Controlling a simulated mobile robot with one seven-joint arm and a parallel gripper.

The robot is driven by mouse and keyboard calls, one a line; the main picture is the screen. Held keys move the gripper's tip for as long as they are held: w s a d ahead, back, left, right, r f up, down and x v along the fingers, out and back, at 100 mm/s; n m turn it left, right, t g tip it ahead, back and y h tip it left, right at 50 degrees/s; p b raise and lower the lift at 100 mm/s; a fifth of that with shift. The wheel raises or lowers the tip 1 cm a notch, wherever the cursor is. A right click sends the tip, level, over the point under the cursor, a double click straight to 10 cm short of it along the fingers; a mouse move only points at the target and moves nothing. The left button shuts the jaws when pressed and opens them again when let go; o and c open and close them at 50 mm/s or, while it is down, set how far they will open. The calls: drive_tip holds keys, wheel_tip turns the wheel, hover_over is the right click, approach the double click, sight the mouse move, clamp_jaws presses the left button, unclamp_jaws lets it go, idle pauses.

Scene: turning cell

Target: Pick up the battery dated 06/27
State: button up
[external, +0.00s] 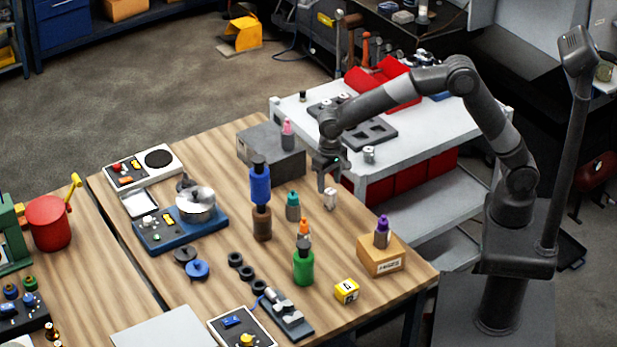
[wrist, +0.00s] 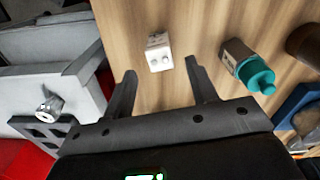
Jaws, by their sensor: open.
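A small white block with round studs on its end (wrist: 158,52), which looks like a battery, stands on the wooden table. It also shows in the external view (external: 330,200); no date on it is readable. My gripper (external: 328,184) is just above it, pointing down. In the wrist view, my gripper (wrist: 160,74) is open and empty, with the white block a little beyond and between its fingertips. A yellow block with a pale label (external: 346,290) lies near the table's front edge; I cannot read a date there either.
A teal-topped bottle (wrist: 250,70) stands close to the right of the white block in the wrist view. A white cart (external: 420,135) adjoins the table.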

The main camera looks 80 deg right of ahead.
sight(328, 198)
drive_tip(key=shift+w+f, duration=0.1)
drive_tip(key=shift+f, duration=3.4)
drive_tip(key=shift+c, duration=0.5)
drive_tip(key=c, duration=1)
drive_tip(key=shift+r, duration=0.15)
